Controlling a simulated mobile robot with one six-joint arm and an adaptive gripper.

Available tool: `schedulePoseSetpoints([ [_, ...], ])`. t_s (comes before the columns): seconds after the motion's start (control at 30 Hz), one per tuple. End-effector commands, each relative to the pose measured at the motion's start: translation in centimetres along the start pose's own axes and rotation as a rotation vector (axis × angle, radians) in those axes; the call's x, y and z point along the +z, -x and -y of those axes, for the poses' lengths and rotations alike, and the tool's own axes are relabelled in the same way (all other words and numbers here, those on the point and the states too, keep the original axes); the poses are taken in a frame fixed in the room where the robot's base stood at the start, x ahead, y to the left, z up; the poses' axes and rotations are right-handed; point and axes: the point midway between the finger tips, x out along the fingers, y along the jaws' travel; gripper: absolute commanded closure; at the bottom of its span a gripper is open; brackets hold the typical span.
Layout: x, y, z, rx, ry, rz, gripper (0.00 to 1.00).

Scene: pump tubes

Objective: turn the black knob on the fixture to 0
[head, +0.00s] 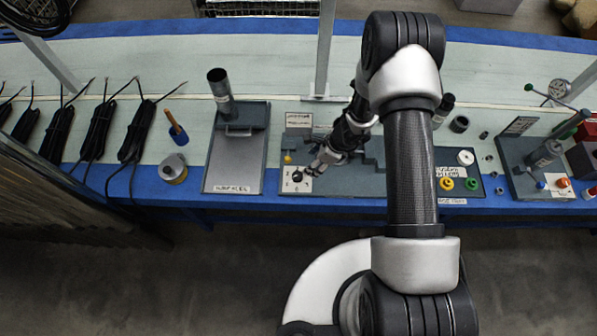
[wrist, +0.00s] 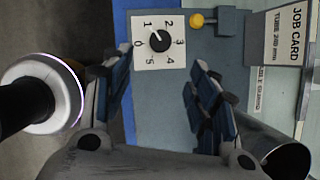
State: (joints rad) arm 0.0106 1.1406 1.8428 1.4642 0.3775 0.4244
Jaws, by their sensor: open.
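In the head view the knob (head: 297,176) is at the front left of the grey fixture (head: 340,187). My gripper (wrist: 163,62) is open and empty in the wrist view, with its fingers on either side of the dial area. In the head view my gripper (head: 314,166) is just right of and close to the knob. I cannot tell the exact height gap.
A yellow button (wrist: 197,20) on a grey block is beside the dial. A job card (wrist: 285,35) stands beyond it. A tray (head: 233,180) with a dark cylinder (head: 220,88) is left of the fixture. The blue bench edge (head: 300,207) runs along the front.

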Motion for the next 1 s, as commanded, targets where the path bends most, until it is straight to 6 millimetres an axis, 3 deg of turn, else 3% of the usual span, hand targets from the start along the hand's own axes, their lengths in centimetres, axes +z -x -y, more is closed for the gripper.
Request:
schedulePoseSetpoints([
  [0.1,-0.1,-3.0,-0.2,0.003,0.002,-0.001,0.46],
  [0.5,-0.1,-11.2,-0.1,0.002,0.004,0.0,0.46],
  [0.7,0.0,-13.4,0.0,0.001,0.002,0.001,0.46],
  [1.0,0.1,-13.8,0.0,0.0,0.002,0.001,0.46],
])
